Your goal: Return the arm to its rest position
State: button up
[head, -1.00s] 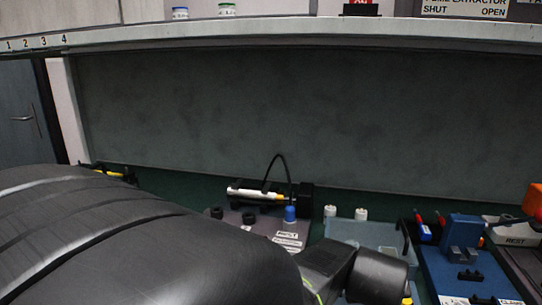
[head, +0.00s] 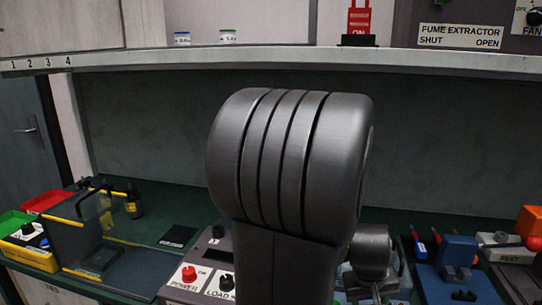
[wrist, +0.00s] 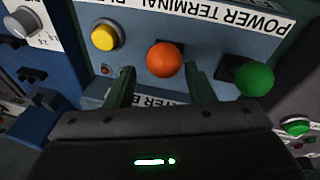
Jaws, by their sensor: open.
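My arm (head: 285,165) stands upright in the middle of the head view, its large rounded joint in front of the bench's back wall. My gripper (wrist: 161,82) shows in the wrist view. Its two dark fingers are apart, with nothing held between them. Beyond the fingers is a blue panel labelled "POWER TERMINAL", with an orange ball knob (wrist: 165,60), a green ball knob (wrist: 254,79) and a yellow button (wrist: 104,38). I cannot tell the exact gap between the fingertips and the panel. I cannot make out the gripper in the head view.
A shelf (head: 130,57) runs across above the bench. A grey box with red and black knobs (head: 205,275) stands front centre. A clear-walled case (head: 85,240) and red and green bins (head: 45,202) are at left. A blue fixture (head: 458,252) is at right. Dark mat at left centre is mostly clear.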

jog(key=shift+w+d+g+y+p, duration=0.2)
jog(key=shift+w+g+p, duration=0.4)
jog(key=shift+g+p, duration=0.75)
jog(key=shift+w+d+g+y+p, duration=0.1)
jog(key=shift+w+g+y+p, duration=0.4)
jog(key=shift+p, duration=1.25)
jog(key=shift+w+f+n+g+p, duration=0.2)
jog(key=shift+g+p, duration=0.25)
jog(key=shift+g, duration=0.15)
jog(key=shift+w+f+n+g+p, duration=0.1)
jog(key=shift+w+g+p, duration=0.05)
jog(key=shift+g+p, duration=0.35)
